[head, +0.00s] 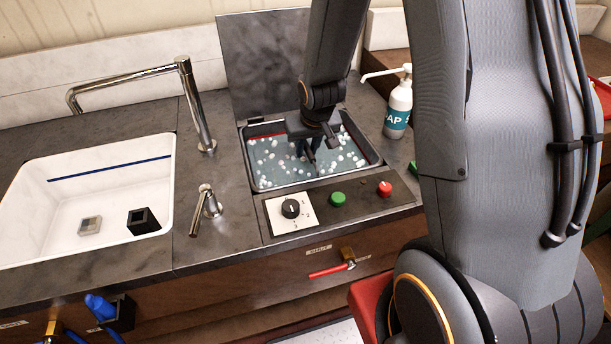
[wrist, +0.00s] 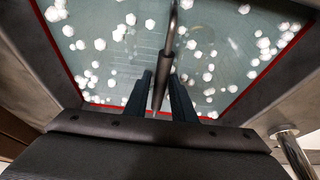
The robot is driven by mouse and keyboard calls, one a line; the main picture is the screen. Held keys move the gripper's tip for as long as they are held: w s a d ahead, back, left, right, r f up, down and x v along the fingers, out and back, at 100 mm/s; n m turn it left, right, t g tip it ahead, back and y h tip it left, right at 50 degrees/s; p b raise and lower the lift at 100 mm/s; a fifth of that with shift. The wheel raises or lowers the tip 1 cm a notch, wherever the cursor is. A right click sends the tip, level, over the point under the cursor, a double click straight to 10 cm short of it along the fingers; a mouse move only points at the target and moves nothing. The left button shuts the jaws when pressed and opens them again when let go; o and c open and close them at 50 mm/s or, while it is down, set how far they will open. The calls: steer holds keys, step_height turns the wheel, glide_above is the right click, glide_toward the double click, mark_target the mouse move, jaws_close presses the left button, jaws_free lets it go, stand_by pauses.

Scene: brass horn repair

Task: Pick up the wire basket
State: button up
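The wire basket shows only in part. In the wrist view, a thin grey bar (wrist: 168,50), seemingly its handle, runs lengthwise between my fingers, and faint mesh seems to show under the cloudy liquid. The rest of the basket is hidden by liquid and floating white balls. My gripper (wrist: 162,76) points down with its two dark fingers apart, one on each side of the bar. I see no clear contact. In the head view my gripper (head: 308,150) is low inside the tank (head: 262,187), over the liquid.
The tank's raised lid (head: 255,65) stands behind it. A soap pump bottle (head: 398,108) is close on the right. A tap (head: 195,110) and white sink (head: 30,190) lie left. A dial (head: 291,208), green button (head: 338,198) and red button (head: 384,188) sit in front.

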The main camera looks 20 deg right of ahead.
jaws_close()
stand_by(1.2)
